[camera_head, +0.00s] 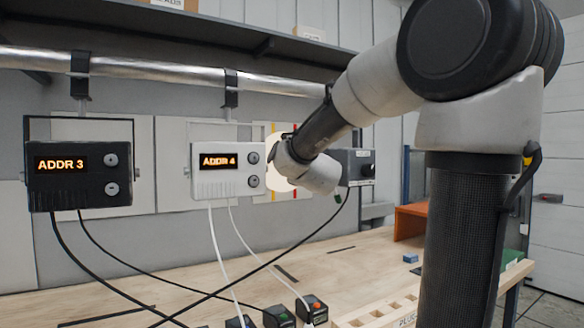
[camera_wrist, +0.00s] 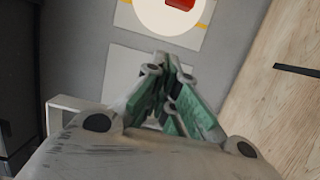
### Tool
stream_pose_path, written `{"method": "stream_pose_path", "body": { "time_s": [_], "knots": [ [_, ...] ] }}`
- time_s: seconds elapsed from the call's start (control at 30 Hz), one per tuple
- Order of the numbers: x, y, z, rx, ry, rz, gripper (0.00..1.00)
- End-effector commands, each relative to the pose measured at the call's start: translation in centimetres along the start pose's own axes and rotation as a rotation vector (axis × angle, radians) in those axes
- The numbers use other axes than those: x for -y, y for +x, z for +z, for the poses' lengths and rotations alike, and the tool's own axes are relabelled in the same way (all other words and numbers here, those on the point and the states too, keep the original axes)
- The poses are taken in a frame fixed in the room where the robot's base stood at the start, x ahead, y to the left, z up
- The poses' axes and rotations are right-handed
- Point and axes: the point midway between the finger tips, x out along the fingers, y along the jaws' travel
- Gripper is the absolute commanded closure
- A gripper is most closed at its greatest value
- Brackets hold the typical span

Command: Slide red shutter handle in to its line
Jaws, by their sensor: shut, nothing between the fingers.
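The red shutter handle (camera_wrist: 180,4) shows at the top edge of the wrist view, partly cut off. It sits on a white round disc (camera_wrist: 150,16) on a pale panel. Yellow line pieces (camera_wrist: 203,24) show beside the disc. In the head view, part of the disc (camera_head: 279,178), a yellow strip (camera_head: 273,128) and a red strip (camera_head: 296,129) show behind my wrist, which hides the handle there. My gripper (camera_wrist: 172,68) is shut and empty, its green-padded fingers together, apart from the handle in the wrist view. Its distance from the panel is unclear.
A black ADDR 3 box (camera_head: 80,190) and a white ADDR 4 box (camera_head: 228,187) hang left of my wrist. A grey box (camera_head: 356,168) is to its right. Cables drop to small connectors (camera_head: 279,317) on the wooden bench (camera_head: 180,285). A metal pipe (camera_head: 150,70) runs above.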

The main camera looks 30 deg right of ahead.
Motion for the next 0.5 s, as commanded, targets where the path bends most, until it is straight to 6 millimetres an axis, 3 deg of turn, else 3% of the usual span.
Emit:
{"method": "stream_pose_path", "body": {
  "time_s": [0.3,0.5],
  "knots": [
    [0.2,7.0,0.0,0.000,0.001,-0.003,1.00],
    [0.1,7.6,2.8,0.002,-0.001,-0.002,1.00]
  ]
}}
